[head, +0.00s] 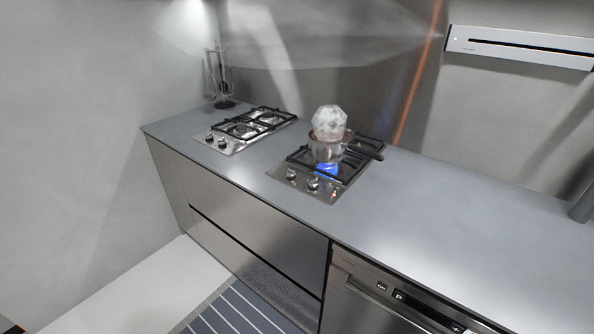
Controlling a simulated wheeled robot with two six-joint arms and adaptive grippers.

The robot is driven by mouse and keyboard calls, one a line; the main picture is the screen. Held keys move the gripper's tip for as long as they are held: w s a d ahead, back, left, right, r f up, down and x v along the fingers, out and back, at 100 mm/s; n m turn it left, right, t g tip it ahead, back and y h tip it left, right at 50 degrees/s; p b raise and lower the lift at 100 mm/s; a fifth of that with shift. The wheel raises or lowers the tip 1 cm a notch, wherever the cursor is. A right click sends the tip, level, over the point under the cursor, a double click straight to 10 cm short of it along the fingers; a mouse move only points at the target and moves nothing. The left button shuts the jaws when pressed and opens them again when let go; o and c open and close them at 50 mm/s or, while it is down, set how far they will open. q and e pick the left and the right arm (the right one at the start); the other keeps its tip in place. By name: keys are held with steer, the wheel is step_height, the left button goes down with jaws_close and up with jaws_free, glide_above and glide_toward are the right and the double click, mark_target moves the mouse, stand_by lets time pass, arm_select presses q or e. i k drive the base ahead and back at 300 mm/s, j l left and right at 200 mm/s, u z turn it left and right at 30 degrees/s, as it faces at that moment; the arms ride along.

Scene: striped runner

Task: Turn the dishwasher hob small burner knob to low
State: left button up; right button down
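The hob nearer the dishwasher (370,313) is set in the grey worktop (430,220), right of the view's middle. Its two silver knobs, a left knob (290,174) and a right knob (313,184), sit on its front strip. I cannot tell their exact angles or which one serves the small burner. A blue flame (327,169) glows at the front burner, below a metal pot (326,150). A white faceted object (329,121) shows at the top of the pot. The rear burner is mostly hidden by the pot. Neither of my grippers is in view.
A second hob (244,130) with two knobs lies farther left, with no flame visible. A utensil stand (223,90) is in the back corner. A dark cylinder (584,205) stands at the right edge. The worktop right of the pot is clear. A striped runner (235,312) lies below.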

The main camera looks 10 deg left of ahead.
mark_target(291, 173)
steer(key=i+j, duration=0.2)
steer(key=j, duration=0.15)
steer(key=i+j+u, duration=0.1)
steer(key=j, duration=0.3)
steer(key=i+j, duration=0.3)
steer(key=j+u, duration=0.05)
